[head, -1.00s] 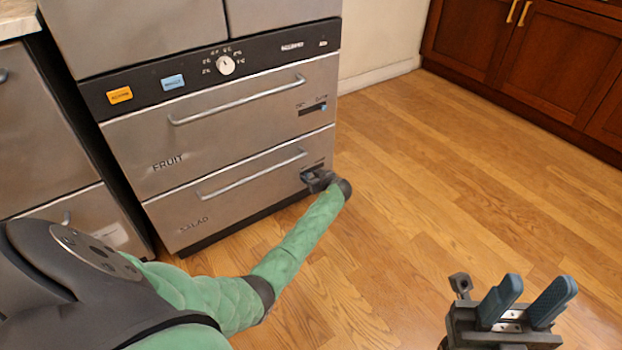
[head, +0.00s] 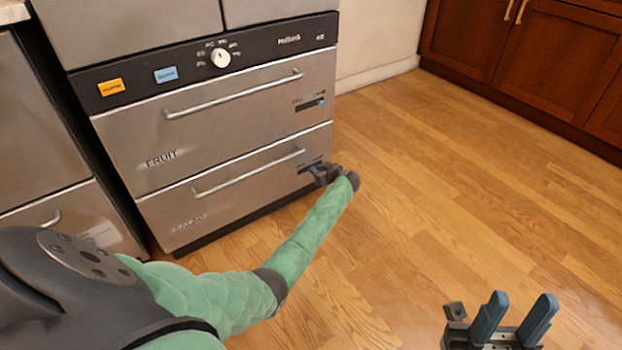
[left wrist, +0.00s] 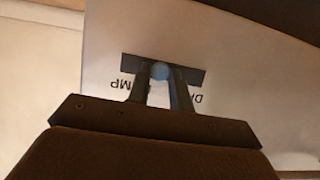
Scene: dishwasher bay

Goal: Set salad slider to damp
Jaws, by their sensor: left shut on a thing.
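The salad drawer (head: 250,185) is the lower steel drawer of the appliance. My left gripper (head: 321,172) is at its slider, near the drawer's right end. In the left wrist view, the gripper (left wrist: 160,77) is shut on a round blue slider knob (left wrist: 160,70). The knob is near the middle of a dark slot (left wrist: 191,76). The labels appear upside down there: part of "DAMP" on the left and a "D" on the right, both partly hidden by the fingers. My right gripper (head: 520,312) is open and empty over the floor at lower right.
The fruit drawer (head: 220,115) above has its own slider (head: 311,103). Long bar handles cross both drawers. A control panel with a white dial (head: 221,58) sits above. Wooden floor (head: 430,190) is clear to the right, with brown cabinets (head: 540,65) behind.

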